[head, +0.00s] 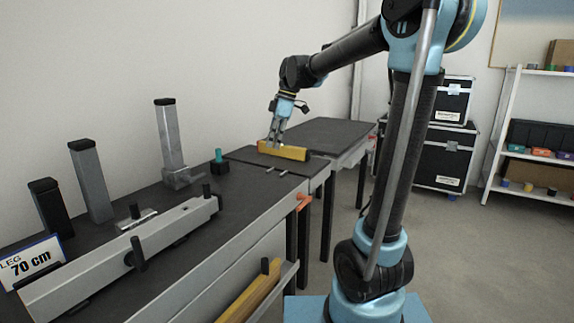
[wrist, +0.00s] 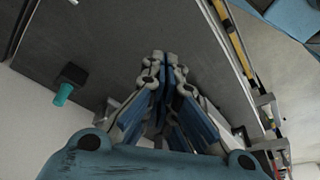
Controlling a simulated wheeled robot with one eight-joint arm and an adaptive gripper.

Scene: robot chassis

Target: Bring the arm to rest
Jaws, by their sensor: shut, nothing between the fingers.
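My arm (head: 345,52) reaches out to the left over the workbench in the head view. My gripper (head: 273,142) points down near the yellow block (head: 284,151), which lies on the dark bench top. In the head view I cannot tell whether the fingertips touch the block. In the wrist view the fingers of my gripper (wrist: 166,58) come together at the tips with nothing seen between them.
A teal-topped peg (head: 219,160) stands left of my gripper; it also shows in the wrist view (wrist: 66,88). Upright posts (head: 171,135) and a long grey rail (head: 130,255) occupy the near bench. The far table (head: 325,130) is bare. Black cases (head: 445,155) and a shelf (head: 500,135) stand right.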

